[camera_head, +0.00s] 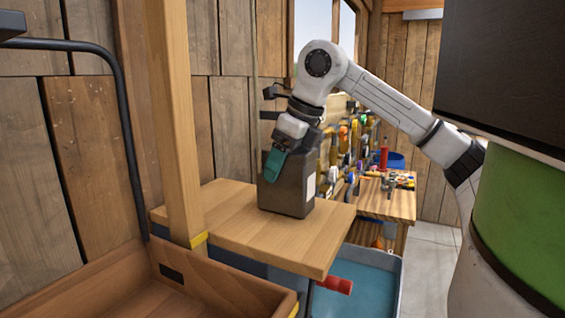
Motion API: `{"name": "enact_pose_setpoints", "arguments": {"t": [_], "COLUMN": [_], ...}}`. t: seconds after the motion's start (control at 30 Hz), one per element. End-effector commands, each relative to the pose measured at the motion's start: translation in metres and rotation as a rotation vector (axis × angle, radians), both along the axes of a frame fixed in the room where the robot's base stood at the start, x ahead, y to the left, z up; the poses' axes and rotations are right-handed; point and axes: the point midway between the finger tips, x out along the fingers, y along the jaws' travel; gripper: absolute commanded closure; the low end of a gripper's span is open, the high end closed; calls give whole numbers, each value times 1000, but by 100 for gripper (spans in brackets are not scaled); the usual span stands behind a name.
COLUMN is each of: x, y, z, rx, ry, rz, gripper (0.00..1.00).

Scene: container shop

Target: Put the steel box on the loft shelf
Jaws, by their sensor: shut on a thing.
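The steel box (288,192) is a dark grey upright block with a pale label on its right side. It is over the wooden board (225,215) near the middle of the view, and its base appears to rest on the board. My gripper (276,160) comes down from above and is shut on the box's upper part. One teal finger lies against the near face; the other finger is hidden behind the box. I cannot tell for certain whether this board is the loft shelf.
A wooden post (180,120) stands just left of the board. An open wooden crate (215,285) is at lower left. A blue-lined bin (365,275) is below right. Behind are a small workbench (385,205) and a wall of hanging tools. The board's front right part is clear.

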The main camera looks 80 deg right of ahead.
Motion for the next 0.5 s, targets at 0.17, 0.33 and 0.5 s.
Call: {"name": "enact_pose_setpoints", "arguments": {"t": [0.17,0.33,0.5], "x": [0,0,0], "y": [0,0,0], "z": [-2,-2,-2], "rx": [0,0,0], "ry": [0,0,0], "rz": [0,0,0], "gripper": [22,5,1]}}
